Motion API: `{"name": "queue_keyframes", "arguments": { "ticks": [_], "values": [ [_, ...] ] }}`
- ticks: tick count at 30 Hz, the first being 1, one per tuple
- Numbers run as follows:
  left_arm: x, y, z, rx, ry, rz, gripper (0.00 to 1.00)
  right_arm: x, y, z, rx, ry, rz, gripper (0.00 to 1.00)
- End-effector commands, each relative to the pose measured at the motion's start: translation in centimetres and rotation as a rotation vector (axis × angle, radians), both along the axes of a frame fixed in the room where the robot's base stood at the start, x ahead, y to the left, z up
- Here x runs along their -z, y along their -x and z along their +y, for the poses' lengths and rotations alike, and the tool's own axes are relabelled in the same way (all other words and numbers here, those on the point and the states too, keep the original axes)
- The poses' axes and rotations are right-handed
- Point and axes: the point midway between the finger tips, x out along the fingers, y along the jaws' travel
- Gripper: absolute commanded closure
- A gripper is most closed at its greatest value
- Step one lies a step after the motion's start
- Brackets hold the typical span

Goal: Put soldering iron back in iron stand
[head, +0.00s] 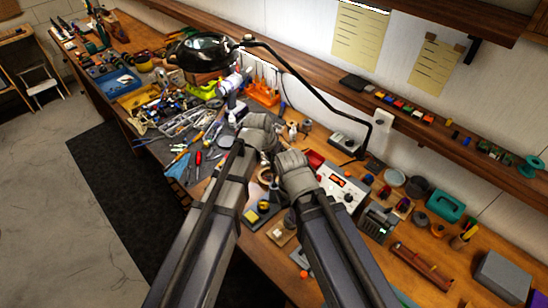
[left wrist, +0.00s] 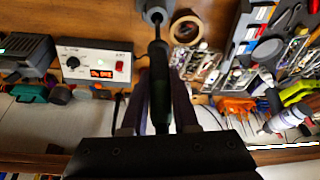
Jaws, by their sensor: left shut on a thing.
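In the left wrist view the soldering iron has a dark handle (left wrist: 160,92) and a thin metal shaft (left wrist: 157,33). My left gripper (left wrist: 161,80) is shut on the handle. The shaft points at a grey round piece (left wrist: 155,9), which looks like part of the iron stand, at the top edge. I cannot tell whether the tip is inside it or just above it. In the head view my left gripper (head: 263,140) and right gripper (head: 293,168) are close together over the bench. The fingers there, the iron and the stand are hidden or not clear.
The soldering station (head: 342,185) with a red display stands right of the grippers. A tape roll (left wrist: 187,28) lies near the grey piece. An orange rack (head: 263,93), a magnifier lamp (head: 203,52) and loose tools crowd the bench at the left and back.

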Motion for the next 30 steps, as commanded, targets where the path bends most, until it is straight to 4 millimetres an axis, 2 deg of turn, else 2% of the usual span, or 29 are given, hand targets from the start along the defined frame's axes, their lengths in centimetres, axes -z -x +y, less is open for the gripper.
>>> {"name": "queue_keyframes", "arguments": {
  "ticks": [30],
  "values": [
    [3.0, 0.0, 0.0, 0.000, 0.000, 0.000, 1.00, 3.0, 0.0, 0.0, 0.003, 0.000, -0.001, 1.00]
  ]
}}
